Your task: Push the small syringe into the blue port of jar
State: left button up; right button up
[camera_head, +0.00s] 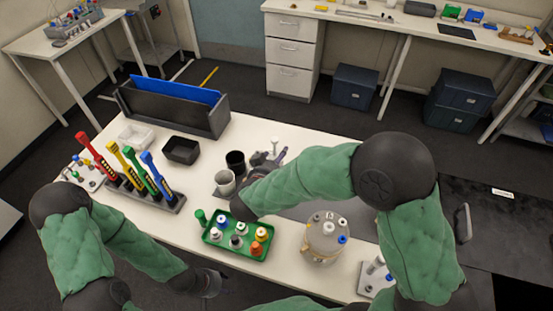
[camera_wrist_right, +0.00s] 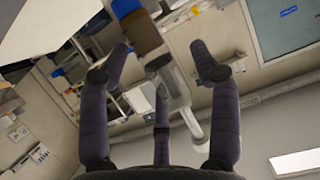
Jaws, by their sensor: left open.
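The jar (camera_head: 322,246) is a pale round vessel standing upright on the table, with several caps on its lid. Its blue port (camera_head: 342,239) is on the lid's right side. A slim white syringe (camera_head: 275,141) stands up at my right gripper (camera_head: 271,158), left of and behind the jar. My left gripper (camera_head: 212,284) is open and empty at the table's front edge.
A green tray (camera_head: 208,238) with several capped bottles sits left of the jar. A small rack (camera_head: 367,290) with white parts is at the right. Colored pipettes stand in a rack (camera_head: 178,205) at left. Two cups and a black bin (camera_head: 181,151) are behind.

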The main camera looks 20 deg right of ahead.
jog(key=v, duration=1.2)
dwell(0.4)
